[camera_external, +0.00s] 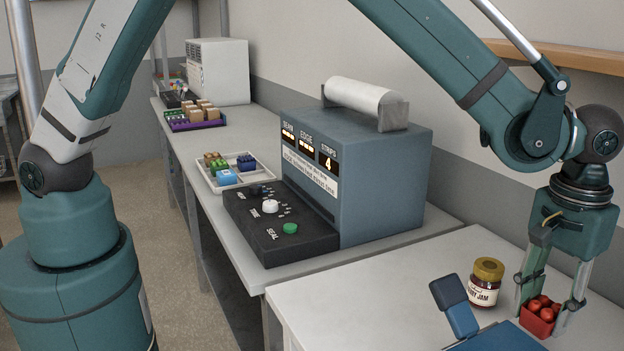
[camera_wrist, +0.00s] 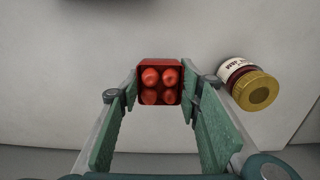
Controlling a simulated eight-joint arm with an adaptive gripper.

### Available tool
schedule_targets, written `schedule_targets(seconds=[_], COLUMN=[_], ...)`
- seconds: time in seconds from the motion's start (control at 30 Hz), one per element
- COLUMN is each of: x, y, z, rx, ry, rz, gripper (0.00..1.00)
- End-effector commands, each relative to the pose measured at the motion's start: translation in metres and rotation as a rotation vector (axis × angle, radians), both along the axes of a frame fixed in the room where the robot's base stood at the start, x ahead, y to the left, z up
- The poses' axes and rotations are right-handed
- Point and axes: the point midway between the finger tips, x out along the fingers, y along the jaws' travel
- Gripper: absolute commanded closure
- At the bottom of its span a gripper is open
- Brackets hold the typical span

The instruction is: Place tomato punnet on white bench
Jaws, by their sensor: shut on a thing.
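The tomato punnet is a small red open box with several red tomatoes (camera_external: 541,306). It sits between the fingers of my gripper (camera_external: 545,300) at the right of the external view. In the wrist view the punnet (camera_wrist: 159,97) is at the centre, with a green finger on each side. My gripper is shut on it. The white bench (camera_external: 370,290) lies below and around it. I cannot tell whether the punnet's base touches the bench or is a little above it.
A jam jar with a yellow lid (camera_external: 486,283) stands upright just left of my gripper. A blue device (camera_external: 495,335) is at the bench's front. A blue-grey sealing machine (camera_external: 365,165) stands on the adjoining grey bench. The white bench's left part is clear.

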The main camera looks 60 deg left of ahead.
Motion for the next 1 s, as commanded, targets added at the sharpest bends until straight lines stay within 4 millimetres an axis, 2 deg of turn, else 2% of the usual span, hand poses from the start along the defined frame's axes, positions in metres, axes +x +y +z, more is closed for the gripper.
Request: schedule_targets(seconds=[0.17,0.3,0.5,0.97,1.0], x=[0.008,0.007,0.007,0.007,0.007], y=[-0.008,-0.006,-0.006,-0.006,-0.006], z=[-0.001,-0.02,-0.035,-0.039,-0.039], rx=[0.0,0.0,0.0,0.0,0.0], ry=[0.0,0.0,0.0,0.0,0.0], rz=[0.0,0.0,0.0,0.0,0.0], gripper=[0.78,0.78,0.78,0.78,0.63])
